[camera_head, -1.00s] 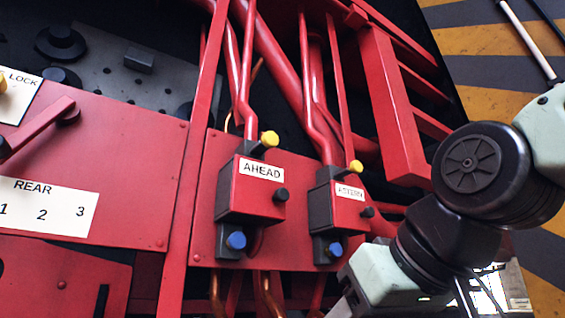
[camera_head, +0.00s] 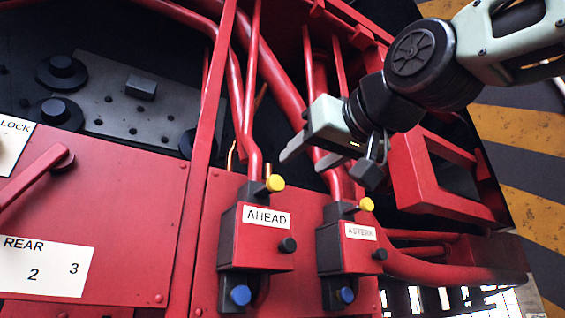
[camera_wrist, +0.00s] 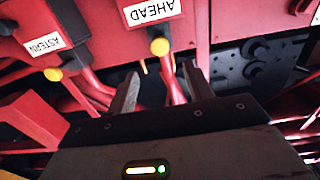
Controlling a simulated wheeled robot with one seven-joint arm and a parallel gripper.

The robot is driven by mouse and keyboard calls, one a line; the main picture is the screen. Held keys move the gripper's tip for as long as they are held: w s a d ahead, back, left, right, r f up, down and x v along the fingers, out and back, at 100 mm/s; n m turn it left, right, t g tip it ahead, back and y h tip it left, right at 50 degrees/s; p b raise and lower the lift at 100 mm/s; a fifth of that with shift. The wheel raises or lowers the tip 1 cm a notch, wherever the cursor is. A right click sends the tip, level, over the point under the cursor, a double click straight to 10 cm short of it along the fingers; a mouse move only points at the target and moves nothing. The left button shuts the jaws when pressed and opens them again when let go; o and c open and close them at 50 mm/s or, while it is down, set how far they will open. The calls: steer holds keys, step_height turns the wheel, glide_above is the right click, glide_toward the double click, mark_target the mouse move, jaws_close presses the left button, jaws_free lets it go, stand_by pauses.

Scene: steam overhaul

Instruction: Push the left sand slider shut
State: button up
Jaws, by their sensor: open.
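Two red boxes carry the labels AHEAD (camera_head: 266,243) and ASTERN (camera_head: 346,253). The AHEAD box is the left one in the head view; in the wrist view it appears upside down (camera_wrist: 152,12). Each has a yellow knob at its top, the left one (camera_head: 275,183) and the right one (camera_head: 366,204), plus a black side knob and a blue knob (camera_head: 240,295) below. No part is marked as a sand slider, so I cannot tell which it is. My gripper (camera_head: 305,161) is open and empty, above the boxes. In the wrist view, the left yellow knob (camera_wrist: 160,46) shows beyond the fingertips, apparently apart from them.
Red pipes (camera_head: 254,90) rise behind the boxes, close to my gripper. A red frame (camera_head: 410,180) stands to the right under my arm. A red panel with a lever (camera_head: 35,182) and a REAR plate (camera_head: 40,266) is at left.

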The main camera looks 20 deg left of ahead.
mark_target(278, 181)
steer(key=p+x, duration=0.2)
steer(key=x, duration=0.6)
steer(key=shift+w+a+p, duration=0.25)
steer(key=shift+w+p, duration=0.05)
